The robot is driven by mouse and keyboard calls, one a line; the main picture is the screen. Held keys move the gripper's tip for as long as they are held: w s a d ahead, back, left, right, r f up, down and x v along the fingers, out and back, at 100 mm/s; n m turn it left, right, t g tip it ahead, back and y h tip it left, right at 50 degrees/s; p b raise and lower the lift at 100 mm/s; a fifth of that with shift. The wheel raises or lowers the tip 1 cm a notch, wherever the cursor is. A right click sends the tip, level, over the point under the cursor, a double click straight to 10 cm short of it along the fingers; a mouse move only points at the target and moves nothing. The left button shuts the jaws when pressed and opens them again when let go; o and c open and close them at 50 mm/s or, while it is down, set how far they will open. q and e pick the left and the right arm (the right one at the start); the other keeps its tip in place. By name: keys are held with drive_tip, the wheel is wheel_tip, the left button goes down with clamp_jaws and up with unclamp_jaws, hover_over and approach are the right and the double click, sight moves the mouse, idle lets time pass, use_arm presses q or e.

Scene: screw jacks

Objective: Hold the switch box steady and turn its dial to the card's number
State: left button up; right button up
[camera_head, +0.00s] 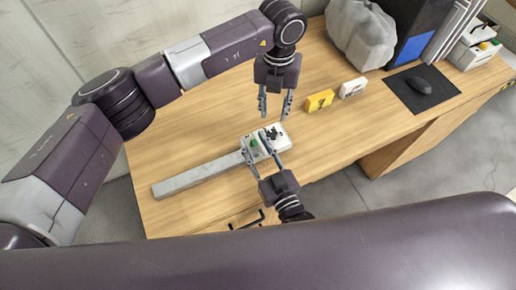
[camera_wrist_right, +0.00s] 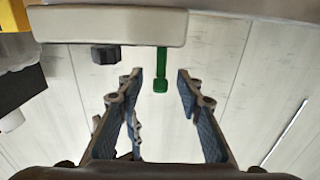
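The switch box (camera_head: 281,145), pale with a black dial-like part (camera_head: 272,133) and a green part (camera_head: 254,143) on it, sits on the table. My left gripper (camera_head: 275,106) is open and empty, pointing down just beyond the box. My right gripper (camera_head: 257,153) is open at the near side of the box. In the right wrist view, its open fingers (camera_wrist_right: 160,78) stand either side of a green rod (camera_wrist_right: 161,68) without visibly closing on it. A black knob (camera_wrist_right: 105,55) and the pale box body (camera_wrist_right: 110,25) show above. The dial setting is unreadable.
A long pale bar (camera_head: 200,180) lies left of the box. A yellow block (camera_head: 320,101) and a small white card (camera_head: 352,88) with unreadable dark marks stand behind right. A grey bag (camera_head: 360,35), mouse pad (camera_head: 405,95) and mouse (camera_head: 420,85) are farther right. The table right of the box is clear.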

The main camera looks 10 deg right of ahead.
clamp_jaws()
idle(0.6)
